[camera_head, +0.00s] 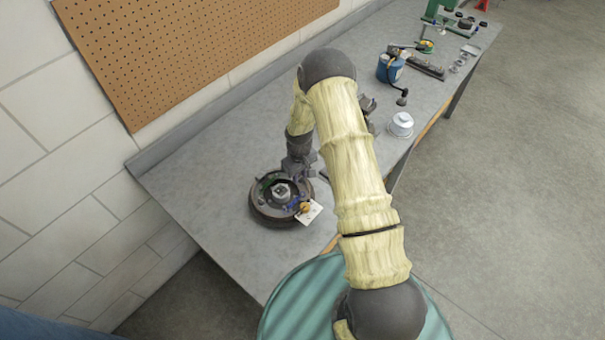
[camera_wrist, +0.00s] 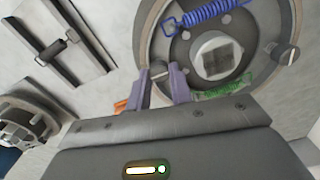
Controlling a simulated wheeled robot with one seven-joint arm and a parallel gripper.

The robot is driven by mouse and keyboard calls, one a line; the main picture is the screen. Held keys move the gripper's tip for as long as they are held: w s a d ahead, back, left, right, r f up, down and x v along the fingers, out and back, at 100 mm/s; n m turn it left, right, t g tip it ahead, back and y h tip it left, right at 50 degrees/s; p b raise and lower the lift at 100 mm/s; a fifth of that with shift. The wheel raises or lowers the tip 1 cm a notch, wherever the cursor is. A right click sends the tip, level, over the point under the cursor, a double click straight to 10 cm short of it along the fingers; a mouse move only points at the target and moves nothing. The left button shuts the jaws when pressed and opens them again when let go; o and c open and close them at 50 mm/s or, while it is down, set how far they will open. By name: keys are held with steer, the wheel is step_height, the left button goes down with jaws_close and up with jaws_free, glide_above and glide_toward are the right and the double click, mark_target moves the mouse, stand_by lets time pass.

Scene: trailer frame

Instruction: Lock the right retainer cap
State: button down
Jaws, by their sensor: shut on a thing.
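The round brake assembly (camera_head: 262,212) lies on the grey bench in the head view. In the wrist view its backing plate (camera_wrist: 255,30) carries a blue spring (camera_wrist: 205,14), a green spring (camera_wrist: 222,88) and a grey central hub (camera_wrist: 217,58). My gripper (camera_wrist: 161,82) has its two purple-grey fingers closed around a small retainer cap (camera_wrist: 158,69) left of the hub in the wrist view. The fingers partly hide that cap; its slot angle is unclear. A second retainer cap (camera_wrist: 285,54) is right of the hub, untouched. In the head view my gripper (camera_head: 297,172) is at the assembly's back-right side.
A white plate with an orange part (camera_head: 307,211) lies at the assembly's front right. Farther along the bench are a silver canister (camera_head: 401,124), a blue can (camera_head: 390,68) and a green stand (camera_head: 440,15). A pegboard wall borders the bench's left. Bench left of the assembly is clear.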

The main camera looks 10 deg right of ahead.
steer(key=shift+w+d+m+b, duration=0.1)
steer(key=shift+w+m+b, duration=0.1)
steer(key=shift+m+b, duration=0.2)
steer(key=m+b, duration=0.3)
steer(key=shift+m, duration=0.3)
steer(key=m+b, duration=0.3)
steer(key=m, duration=0.1)
steer(key=m+b, duration=0.1)
steer(key=m, duration=0.4)
steer(key=shift+r, duration=0.15)
steer(key=shift+m+b, duration=0.35)
steer(key=shift+m, duration=1.65)
steer(key=shift+r, duration=0.1)
